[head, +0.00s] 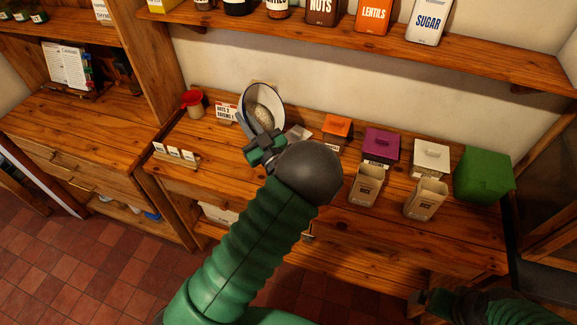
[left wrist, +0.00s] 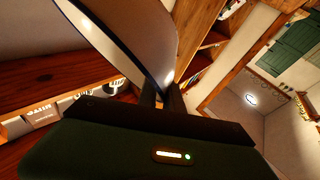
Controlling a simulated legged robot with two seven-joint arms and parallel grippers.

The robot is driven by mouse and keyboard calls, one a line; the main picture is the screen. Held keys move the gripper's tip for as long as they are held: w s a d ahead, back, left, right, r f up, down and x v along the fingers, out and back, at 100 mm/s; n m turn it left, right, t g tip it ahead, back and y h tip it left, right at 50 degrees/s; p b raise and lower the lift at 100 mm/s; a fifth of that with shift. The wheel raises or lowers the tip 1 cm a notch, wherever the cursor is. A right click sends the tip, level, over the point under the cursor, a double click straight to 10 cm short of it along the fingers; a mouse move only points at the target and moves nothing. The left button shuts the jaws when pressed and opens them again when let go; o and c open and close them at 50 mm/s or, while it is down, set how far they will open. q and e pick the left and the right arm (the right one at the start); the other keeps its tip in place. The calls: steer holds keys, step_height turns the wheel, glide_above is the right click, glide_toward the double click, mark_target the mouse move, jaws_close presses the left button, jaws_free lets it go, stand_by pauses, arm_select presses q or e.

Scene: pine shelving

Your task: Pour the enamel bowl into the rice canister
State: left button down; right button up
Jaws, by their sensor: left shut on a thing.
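My left gripper (head: 257,140) is shut on the enamel bowl (head: 275,98), which is white with a dark rim. The bowl is tilted and holds a pale grainy heap, above the back left of the counter. In the left wrist view the bowl (left wrist: 125,30) fills the top, with the left gripper's fingers (left wrist: 163,95) at its rim. The rice canister (head: 425,199) is an open beige box at the counter's right front, its small label seeming to read RICE. It is well to the right of the bowl. My right gripper (head: 435,301) is low at the right, away from both, its jaws unclear.
A similar open beige canister (head: 366,185) stands left of the rice canister. Behind are orange (head: 337,130), purple (head: 380,147) and white (head: 430,158) lidded boxes. A green box (head: 484,175) stands at right, a red scoop (head: 192,101) at left. A shelf (head: 350,52) overhangs the back.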

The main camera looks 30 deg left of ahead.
arm_select(q)
steer(key=shift+d+b, duration=0.15)
steer(key=shift+b, duration=0.25)
steer(key=shift+d+m+t+y+b, duration=0.3)
steer(key=shift+b, duration=0.1)
steer(key=shift+d, duration=0.15)
steer(key=shift+d+r, duration=0.15)
steer(key=shift+r, duration=0.1)
steer(key=shift+y, duration=0.3)
steer(key=shift+d+m+t+b, duration=0.3)
steer(key=shift+t+b, duration=0.2)
steer(key=shift+b, duration=0.2)
steer(key=shift+d+r+b, duration=0.1)
steer(key=shift+d+b, duration=0.25)
steer(key=shift+d, duration=0.05)
steer(key=shift+d+r+m+y, duration=0.15)
steer(key=shift+r+m+y, duration=0.15)
steer(key=shift+y, duration=0.1)
steer(key=shift+f+t, duration=0.1)
steer(key=shift+t, duration=0.2)
